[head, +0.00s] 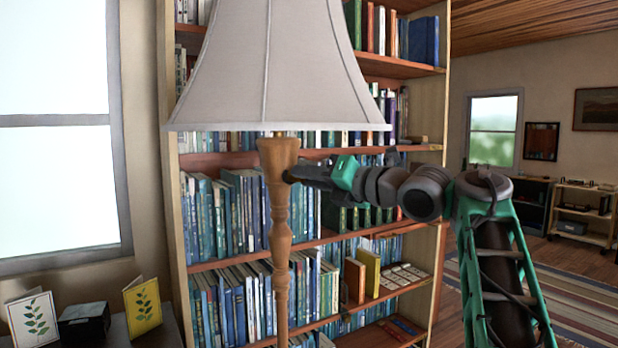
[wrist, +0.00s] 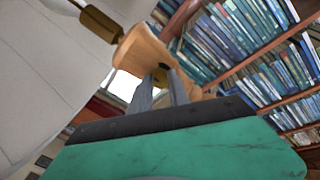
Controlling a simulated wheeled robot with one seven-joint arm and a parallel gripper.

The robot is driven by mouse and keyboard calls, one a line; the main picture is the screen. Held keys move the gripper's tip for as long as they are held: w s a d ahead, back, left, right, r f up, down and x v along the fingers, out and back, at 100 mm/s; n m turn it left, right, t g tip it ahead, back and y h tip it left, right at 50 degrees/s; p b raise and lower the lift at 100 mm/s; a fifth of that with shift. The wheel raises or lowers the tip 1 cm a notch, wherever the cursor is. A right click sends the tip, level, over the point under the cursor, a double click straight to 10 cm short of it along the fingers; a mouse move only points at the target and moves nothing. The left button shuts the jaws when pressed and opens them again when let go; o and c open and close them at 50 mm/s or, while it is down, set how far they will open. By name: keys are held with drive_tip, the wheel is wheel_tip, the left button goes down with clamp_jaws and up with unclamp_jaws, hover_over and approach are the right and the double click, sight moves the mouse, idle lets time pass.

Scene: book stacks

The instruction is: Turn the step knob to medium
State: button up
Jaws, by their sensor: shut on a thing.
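A floor lamp has a wide pale grey shade (head: 278,65) and a turned wooden post (head: 279,160). The step knob (head: 287,176) is a small dark piece on the right side of the post's thick upper part, below the shade. My gripper (head: 295,175) reaches in level from the right and is shut on the knob. In the wrist view my two grey fingers (wrist: 163,74) meet the wooden post (wrist: 143,52) at the dark knob (wrist: 174,46). The fingers hide most of the knob, so its setting cannot be read.
A tall wooden bookcase (head: 437,105) full of books stands close behind the lamp. A window (head: 60,150) is at the left. A low surface (head: 150,328) at lower left holds two plant-print cards (head: 143,306) and a black box (head: 84,324). Open floor and a striped rug (head: 585,303) lie at right.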

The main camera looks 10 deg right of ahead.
clamp_jaws()
drive_tip(key=shift+m, duration=0.4)
drive_tip(key=shift+f+m+g+y+p, duration=0.1)
drive_tip(key=shift+m+g+y+p, duration=0.15)
drive_tip(key=shift+m+p, duration=6)
drive_tip(key=shift+m+g+y+p, duration=0.2)
drive_tip(key=shift+m+p, duration=1.3)
drive_tip(key=shift+m, duration=9.35)
